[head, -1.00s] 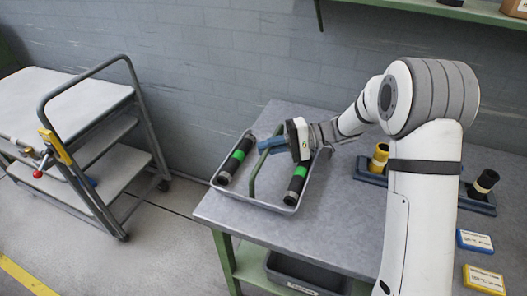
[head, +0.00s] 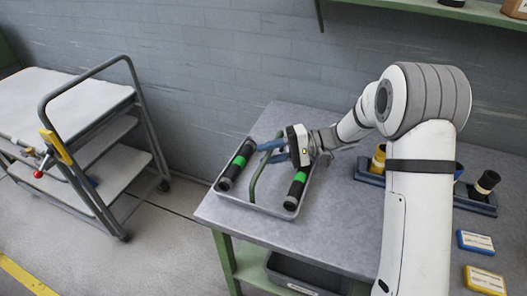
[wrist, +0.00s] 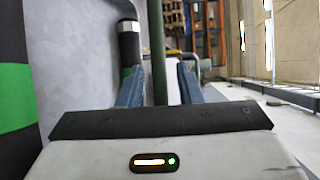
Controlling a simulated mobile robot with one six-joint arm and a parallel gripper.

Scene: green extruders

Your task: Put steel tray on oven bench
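The steel tray (head: 255,205) is on the grey-topped bench (head: 300,240), near its left edge. It holds two black cylinders with green bands, one at left (head: 237,165) and one at right (head: 297,189). A green handle bar (head: 256,170) arches over the tray between them. My gripper (head: 273,150) is at the top of this handle. In the wrist view, its two blue fingers stand apart on either side of the green bar (wrist: 157,45), with gaps visible. I cannot tell from these views which bench is the oven bench.
A rack with a yellow-banded piece (head: 378,158) and a black piece (head: 486,183) stands at the bench's right, behind my arm. Blue (head: 475,241) and yellow (head: 484,280) cards lie at front right. A cart (head: 75,150) stands at left. A grey bin (head: 300,275) sits below.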

